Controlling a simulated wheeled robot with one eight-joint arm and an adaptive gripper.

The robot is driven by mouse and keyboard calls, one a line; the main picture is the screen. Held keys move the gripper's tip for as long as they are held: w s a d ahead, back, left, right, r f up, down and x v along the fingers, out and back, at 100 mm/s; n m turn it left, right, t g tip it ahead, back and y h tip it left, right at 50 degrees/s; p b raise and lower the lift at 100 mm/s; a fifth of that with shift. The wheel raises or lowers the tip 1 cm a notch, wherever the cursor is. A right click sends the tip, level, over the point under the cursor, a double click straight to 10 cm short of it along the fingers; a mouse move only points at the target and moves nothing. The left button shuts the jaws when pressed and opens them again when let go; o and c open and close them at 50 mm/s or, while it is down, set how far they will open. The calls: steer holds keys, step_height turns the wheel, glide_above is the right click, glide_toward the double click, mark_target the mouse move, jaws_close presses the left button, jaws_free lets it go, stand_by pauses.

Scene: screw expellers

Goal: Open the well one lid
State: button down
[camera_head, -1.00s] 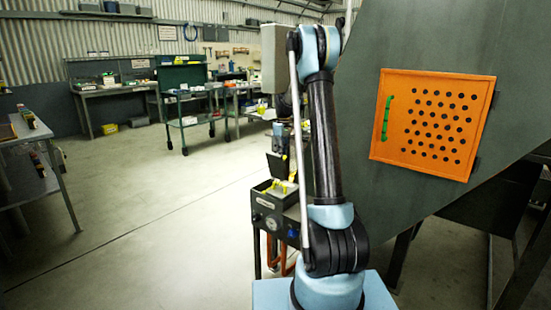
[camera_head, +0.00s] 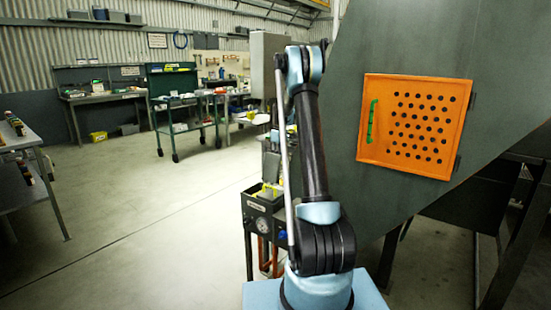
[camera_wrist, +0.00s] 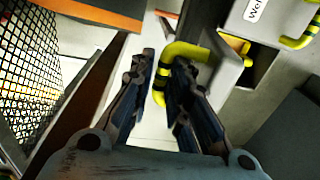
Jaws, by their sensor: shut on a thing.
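In the wrist view, a yellow handle with black bands (camera_wrist: 185,50) runs between the fingertips of my gripper (camera_wrist: 167,68), which is shut on it. A grey part with a white label reading "Wel" (camera_wrist: 256,10) lies at the upper right; the rest of its text is cut off. A second banded handle (camera_wrist: 302,38) is beside it. A dark opening (camera_wrist: 262,66) shows below the label. In the head view, the dark box with a gauge (camera_head: 263,222) has yellow bits at its top. My arm partly hides it, and the lid's angle is unclear.
An orange perforated door (camera_head: 415,127) with a green handle is on the large dark hopper (camera_head: 440,45) at right. Workbenches (camera_head: 100,95) and a green cart (camera_head: 180,105) stand at the back. Open floor (camera_head: 130,210) lies left of the box. A mesh (camera_wrist: 28,70) is left in the wrist view.

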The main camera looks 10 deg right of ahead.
steer(key=shift+w+d+f, duration=0.15)
steer(key=shift+w+d, duration=0.05)
steer(key=shift+d, duration=0.25)
steer(key=shift+w+d+f, duration=0.1)
steer(key=shift+w+d, duration=0.05)
steer(key=shift+d, duration=0.25)
steer(key=shift+w+f, duration=0.2)
steer(key=shift+f, duration=0.1)
steer(key=c, duration=1.7)
jaws_free()
steer(key=shift+f, duration=0.1)
steer(key=o, duration=0.4)
steer(key=shift+w+d+f, duration=0.2)
steer(key=shift+w+f, duration=0.3)
steer(key=shift+f, duration=0.2)
steer(key=shift+o, duration=1)
steer(key=shift+w+a+f, duration=0.1)
steer(key=shift+w+f, duration=0.05)
steer(key=shift+f, duration=0.05)
steer(key=shift+s+a+r, duration=0.3)
steer(key=shift+s+r, duration=0.05)
steer(key=shift+r, duration=0.25)
steer(key=c, duration=0.5)
steer(key=shift+s+a+r, duration=0.1)
steer(key=shift+r, duration=0.1)
steer(key=shift+c, duration=0.3)
steer(key=shift+r, duration=0.1)
